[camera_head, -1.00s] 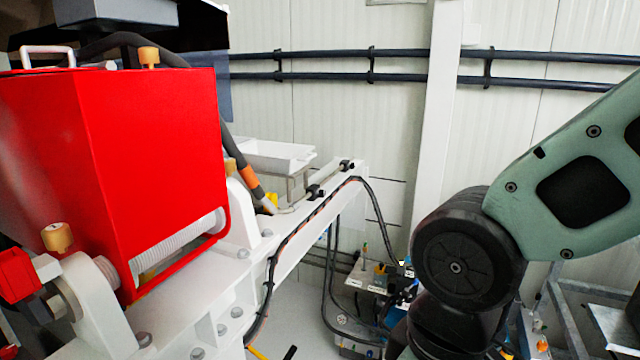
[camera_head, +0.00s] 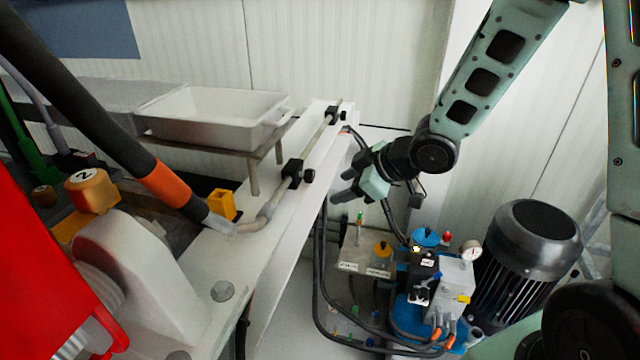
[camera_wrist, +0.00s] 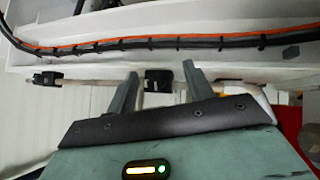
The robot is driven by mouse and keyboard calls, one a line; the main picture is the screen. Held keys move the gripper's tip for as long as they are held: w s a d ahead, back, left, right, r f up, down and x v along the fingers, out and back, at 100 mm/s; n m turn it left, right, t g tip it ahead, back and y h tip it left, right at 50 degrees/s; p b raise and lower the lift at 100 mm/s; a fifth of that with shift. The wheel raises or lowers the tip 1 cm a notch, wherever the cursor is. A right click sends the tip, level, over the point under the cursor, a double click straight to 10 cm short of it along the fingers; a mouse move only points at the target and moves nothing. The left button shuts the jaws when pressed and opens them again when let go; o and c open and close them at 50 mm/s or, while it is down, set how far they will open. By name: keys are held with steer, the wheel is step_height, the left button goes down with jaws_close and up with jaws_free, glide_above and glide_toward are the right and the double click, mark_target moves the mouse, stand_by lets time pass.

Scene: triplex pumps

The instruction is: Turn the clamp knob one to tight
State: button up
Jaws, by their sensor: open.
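Two black clamps with round knobs sit on a thin pipe along the white beam. The nearer clamp (camera_head: 292,173) has its black knob (camera_head: 309,176) facing my gripper; the farther clamp (camera_head: 333,115) has a smaller-looking knob (camera_head: 343,117). No number shows on either, so I cannot tell which is one. My gripper (camera_head: 343,186) is open and empty, right of the nearer knob and apart from it in the head view. In the wrist view, the nearer clamp (camera_wrist: 158,80) appears between my open fingertips (camera_wrist: 160,70), and the farther clamp (camera_wrist: 47,78) lies left.
A white tray (camera_head: 215,112) stands behind the beam (camera_head: 262,245). A red housing (camera_head: 45,290) and an orange-brown knob marked 2 (camera_head: 90,190) are at left. A hydraulic unit with a black motor (camera_head: 530,250) and hoses stands below my arm. A cable (camera_wrist: 150,42) runs along the beam.

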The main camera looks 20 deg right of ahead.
steer(key=w+d+f+n+t+y+b, duration=0.1)
steer(key=d+f+y, duration=0.1)
steer(key=d+y, duration=0.15)
steer(key=n+t+y+b, duration=0.1)
steer(key=t+y+b, duration=0.1)
steer(key=y, duration=0.4)
glide_toward(313, 175)
steer(key=shift+h, duration=0.25)
steer(key=p+x, duration=0.4)
steer(key=x, duration=0.4)
steer(key=shift+w+a+r, duration=0.1)
steer(key=shift+a+r, duration=0.05)
steer(key=shift+a, duration=0.05)
steer(key=c, duration=1)
